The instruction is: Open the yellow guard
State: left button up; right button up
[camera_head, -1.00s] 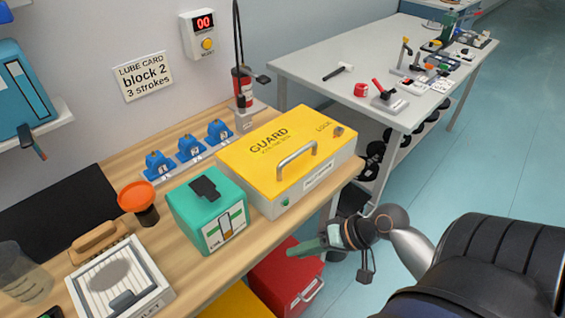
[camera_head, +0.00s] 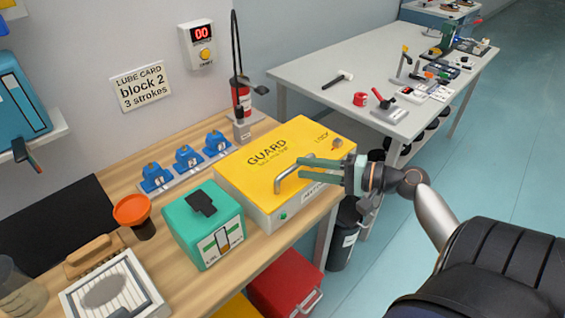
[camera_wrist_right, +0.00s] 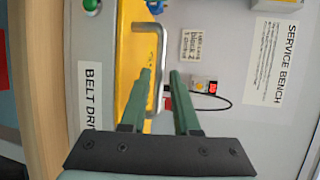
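The yellow guard (camera_head: 262,160) is the shut lid of a pale box on the wooden bench, marked GUARD and LOCK. A grey bar handle (camera_head: 284,179) stands at its front edge. An orange-brown knob (camera_head: 336,143) sits near LOCK. My right gripper (camera_head: 303,169) is open, its green fingers reaching in from the right at the handle. In the right wrist view, the handle (camera_wrist_right: 161,60) appears between the two spread fingers (camera_wrist_right: 160,72). Contact cannot be told. My left gripper is not in view.
A teal box (camera_head: 205,225) stands left of the guard, with an orange-topped cup (camera_head: 132,210) farther left. Blue blocks (camera_head: 187,158) line up behind. A red bin (camera_head: 285,282) is below the bench. A grey table (camera_head: 330,100) with tools stands behind right.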

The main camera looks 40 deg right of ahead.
aim_at(292, 167)
jog(key=x, duration=0.6)
jog(key=shift+w+a+f+p, duration=0.15)
jog(key=shift+w+p, duration=0.1)
jog(key=shift+p, duration=0.15)
grip_shut()
dwell(1.0)
